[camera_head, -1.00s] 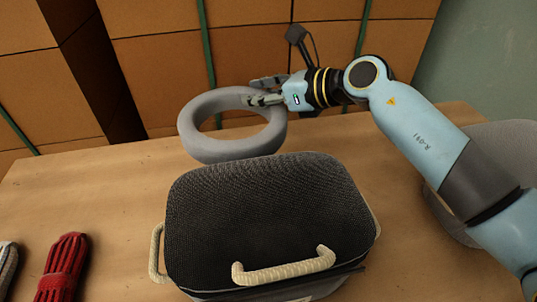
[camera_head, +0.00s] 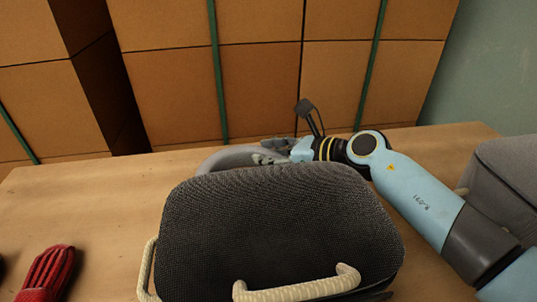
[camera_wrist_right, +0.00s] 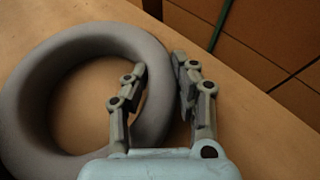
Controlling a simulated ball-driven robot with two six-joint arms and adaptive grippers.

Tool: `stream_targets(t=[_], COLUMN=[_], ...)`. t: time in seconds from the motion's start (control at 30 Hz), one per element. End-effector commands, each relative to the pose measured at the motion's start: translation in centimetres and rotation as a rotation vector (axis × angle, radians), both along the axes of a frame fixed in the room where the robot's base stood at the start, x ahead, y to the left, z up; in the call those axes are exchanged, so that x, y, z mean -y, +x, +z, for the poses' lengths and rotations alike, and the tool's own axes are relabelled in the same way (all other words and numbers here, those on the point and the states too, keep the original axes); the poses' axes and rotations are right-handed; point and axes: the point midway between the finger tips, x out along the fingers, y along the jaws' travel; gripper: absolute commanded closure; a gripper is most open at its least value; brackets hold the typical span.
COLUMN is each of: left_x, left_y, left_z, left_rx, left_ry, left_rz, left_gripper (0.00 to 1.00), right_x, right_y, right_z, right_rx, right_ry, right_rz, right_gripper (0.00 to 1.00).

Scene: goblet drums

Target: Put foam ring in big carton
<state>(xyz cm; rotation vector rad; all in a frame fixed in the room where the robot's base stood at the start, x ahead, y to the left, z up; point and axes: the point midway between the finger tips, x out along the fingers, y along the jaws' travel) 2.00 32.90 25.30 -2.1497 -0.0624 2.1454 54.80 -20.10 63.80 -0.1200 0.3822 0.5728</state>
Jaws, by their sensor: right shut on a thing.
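The grey foam ring (camera_head: 228,158) is mostly hidden behind the dark case in the head view; only its far upper edge shows. In the right wrist view the ring (camera_wrist_right: 40,75) shows nearly whole. My right gripper (camera_head: 272,151) is shut on the ring's near wall, one finger inside the hole and one outside, as the right wrist view (camera_wrist_right: 160,85) shows. Whether the ring touches the table cannot be told. My left gripper is not in view. I cannot make out a big carton for certain.
A dark woven case (camera_head: 275,225) with cream rope handles stands in the middle of the wooden table (camera_head: 90,205). A grey object (camera_head: 505,180) stands at right. Stacked brown boxes (camera_head: 170,90) with green straps line the back.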

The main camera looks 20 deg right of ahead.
Motion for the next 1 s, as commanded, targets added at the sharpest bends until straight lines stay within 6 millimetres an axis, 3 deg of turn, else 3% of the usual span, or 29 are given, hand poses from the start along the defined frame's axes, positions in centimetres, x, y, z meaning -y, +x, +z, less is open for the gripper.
stream_targets(t=[0.07, 0.1, 0.27, 0.6, 1.0], left_x=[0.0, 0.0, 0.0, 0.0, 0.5], left_y=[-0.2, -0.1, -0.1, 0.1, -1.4], left_z=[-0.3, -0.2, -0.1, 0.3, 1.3], left_rx=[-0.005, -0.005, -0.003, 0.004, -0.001], left_ry=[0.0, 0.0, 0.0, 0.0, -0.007], left_rz=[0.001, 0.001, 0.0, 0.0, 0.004], left_gripper=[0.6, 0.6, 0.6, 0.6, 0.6], right_x=[0.0, 0.0, 0.0, 0.1, 3.4], right_y=[0.0, 0.0, 0.0, -0.2, -5.2], right_z=[-0.4, -0.4, -0.3, 0.3, 2.7], right_rx=[-0.001, -0.001, 0.0, 0.0, -0.001], right_ry=[0.0, 0.0, 0.0, -0.001, -0.002], right_rz=[0.0, 0.0, 0.0, 0.0, 0.0], right_gripper=[1.0, 0.73, 0.52, 0.52, 0.51])
